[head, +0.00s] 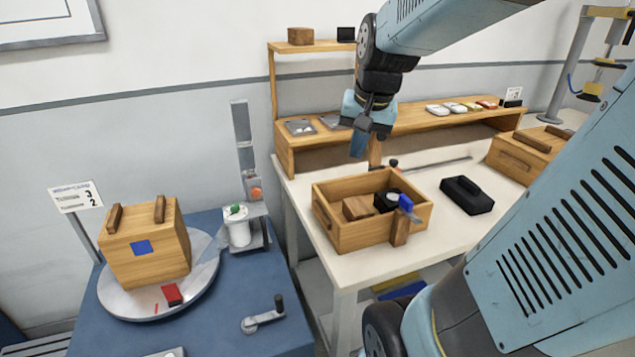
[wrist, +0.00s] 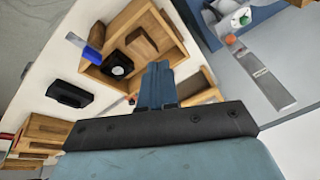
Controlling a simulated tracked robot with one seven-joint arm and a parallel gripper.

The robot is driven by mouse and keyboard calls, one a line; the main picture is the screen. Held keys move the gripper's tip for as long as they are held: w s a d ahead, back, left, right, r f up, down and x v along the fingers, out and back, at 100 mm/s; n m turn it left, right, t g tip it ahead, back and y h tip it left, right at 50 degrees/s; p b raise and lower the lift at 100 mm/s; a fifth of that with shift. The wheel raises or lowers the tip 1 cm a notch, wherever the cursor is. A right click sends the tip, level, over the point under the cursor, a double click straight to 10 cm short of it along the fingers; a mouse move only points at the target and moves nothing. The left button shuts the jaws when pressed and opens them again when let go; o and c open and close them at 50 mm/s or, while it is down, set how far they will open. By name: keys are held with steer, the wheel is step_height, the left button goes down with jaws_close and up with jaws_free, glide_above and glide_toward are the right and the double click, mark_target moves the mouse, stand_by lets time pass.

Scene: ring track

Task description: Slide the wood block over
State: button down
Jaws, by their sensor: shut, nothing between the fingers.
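A brown wood block (head: 357,208) lies inside an open wooden box (head: 326,222) on the white table. Another wood block (head: 300,36) stands on the upper shelf, and I cannot tell which block the task names. My gripper (head: 358,146) points down above and behind the open box, apart from both blocks. Its blue fingers (wrist: 157,84) are shut and empty. Part of the block in the box is hidden by the box wall.
A blue-handled item (head: 406,203) rests at the box's right corner. A black case (head: 467,195) lies to its right. A wooden shelf (head: 430,118) runs behind. A wooden crate (head: 150,245) sits on a round turntable at left. The table front right of the box is mostly clear.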

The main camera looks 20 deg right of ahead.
mark_target(353, 208)
steer(key=w+d+f+m+g, duration=0.1)
steer(key=w+d+f+m, duration=0.3)
steer(key=d+f, duration=0.2)
steer(key=w+d+f+m+g+y, duration=0.1)
steer(key=w+d+f+m, duration=0.3)
steer(key=d+f, duration=0.2)
steer(key=w+d+f+m+g, duration=0.1)
steer(key=w+d+f+m, duration=0.3)
steer(key=d+f, duration=0.3)
step_height(353, 208, down, 3)
steer(key=shift+m+g+y, duration=0.3)
steer(key=shift+y, duration=0.1)
steer(key=a, duration=1.2)
steer(key=shift+s+f, duration=0.1)
steer(key=shift+f, duration=0.55)
steer(key=shift+s+f, duration=0.15)
steer(key=shift+f, duration=0.05)
